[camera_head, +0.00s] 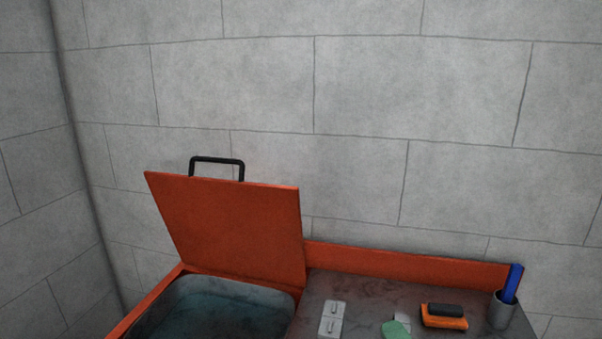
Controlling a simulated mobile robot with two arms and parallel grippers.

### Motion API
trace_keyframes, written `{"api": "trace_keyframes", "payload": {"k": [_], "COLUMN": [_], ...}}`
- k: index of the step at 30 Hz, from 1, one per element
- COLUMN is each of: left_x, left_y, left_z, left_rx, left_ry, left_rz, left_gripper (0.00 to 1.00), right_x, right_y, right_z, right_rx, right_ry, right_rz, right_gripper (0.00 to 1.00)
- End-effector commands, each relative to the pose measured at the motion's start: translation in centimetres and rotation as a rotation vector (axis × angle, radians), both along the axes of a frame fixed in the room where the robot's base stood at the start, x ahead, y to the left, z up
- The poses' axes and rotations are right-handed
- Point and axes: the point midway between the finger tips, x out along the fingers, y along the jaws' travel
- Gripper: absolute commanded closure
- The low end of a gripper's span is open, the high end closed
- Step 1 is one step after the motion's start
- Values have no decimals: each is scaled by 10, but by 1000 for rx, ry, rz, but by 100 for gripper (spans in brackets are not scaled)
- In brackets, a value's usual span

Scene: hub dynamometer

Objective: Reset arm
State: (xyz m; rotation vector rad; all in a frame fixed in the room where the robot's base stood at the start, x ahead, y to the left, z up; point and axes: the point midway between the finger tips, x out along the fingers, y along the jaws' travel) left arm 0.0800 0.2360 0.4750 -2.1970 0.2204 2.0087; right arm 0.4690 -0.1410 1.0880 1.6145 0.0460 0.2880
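Neither of my arms nor grippers shows in the head view. The view holds an orange bench with a raised orange lid (232,225). The lid stands tilted up near the wall, with a black handle (218,161) on its upper edge. Below the lid is an open grey basin (215,285) with a dark bluish inside. Its lower part is cut off by the bottom of the picture.
Right of the basin is a dark worktop (375,291). On it are a pale fixture (332,319), a green cloth-like piece (396,329), an orange and black brush-like tool (444,316), and a grey cup (502,312) holding a blue item (514,283). Grey block walls stand behind and left.

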Motion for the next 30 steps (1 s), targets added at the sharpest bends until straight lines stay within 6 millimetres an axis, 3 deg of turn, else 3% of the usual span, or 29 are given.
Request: {"api": "trace_keyframes", "payload": {"k": [3, 9, 15, 21, 30], "left_x": [0, 1, 1, 1, 2], "left_y": [0, 0, 0, 0, 0], "left_z": [0, 0, 0, 0, 0], "left_rx": [0, 0, 0, 0, -1], "left_ry": [0, -1, -1, -2, -3], "left_rz": [0, 0, 0, 0, 0], "left_gripper": [61, 61, 61, 61, 61], "right_x": [-26, -94, -161, -221, -199], "right_y": [-36, -63, -68, -66, -63], "right_z": [-59, -136, -175, -194, -279], "right_rx": [350, 774, 1012, 1162, 1133], "right_ry": [362, 827, 1126, 1355, 1370], "right_rz": [-179, -471, -710, -930, -937], "right_gripper": [32, 32, 32, 32, 32]}}
